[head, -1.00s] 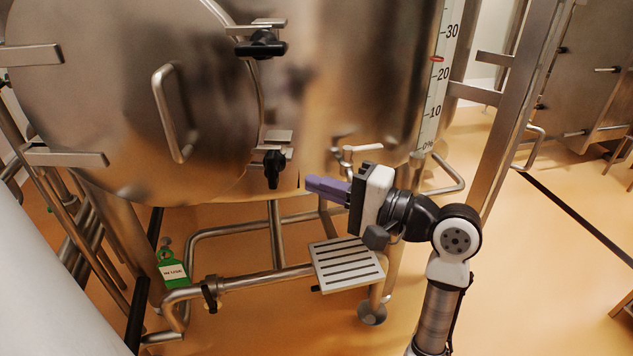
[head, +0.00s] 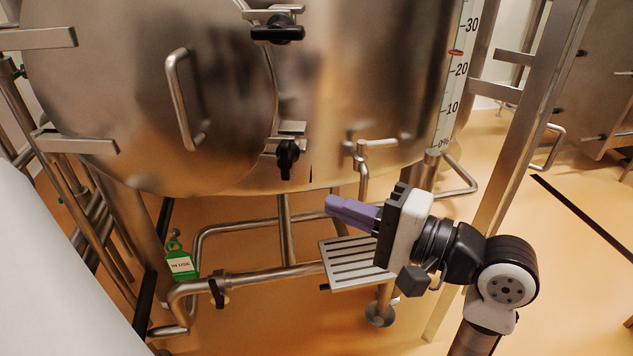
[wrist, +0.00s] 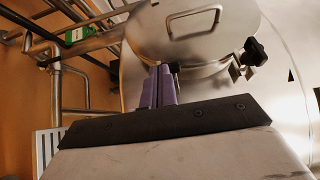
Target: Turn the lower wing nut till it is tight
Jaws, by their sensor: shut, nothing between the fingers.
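The lower wing nut (head: 287,158) is black and sits at the lower right edge of the round steel hatch (head: 150,120), its wings about upright in the head view. My gripper (head: 332,205) has purple fingers, shut and empty. It is below and to the right of the lower wing nut in the head view, apart from it. In the wrist view the fingers (wrist: 158,86) point toward the hatch, and a small dark part behind their tips looks like the lower wing nut (wrist: 174,67), mostly hidden. Whether the nut is tight cannot be told.
The upper wing nut (head: 277,30) is on the same hatch edge and shows in the wrist view (wrist: 254,51). A hatch handle (head: 183,100), a valve pipe (head: 363,165), a slotted plate (head: 350,262) and a green tag (head: 180,262) are nearby. A steel post (head: 520,120) stands right.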

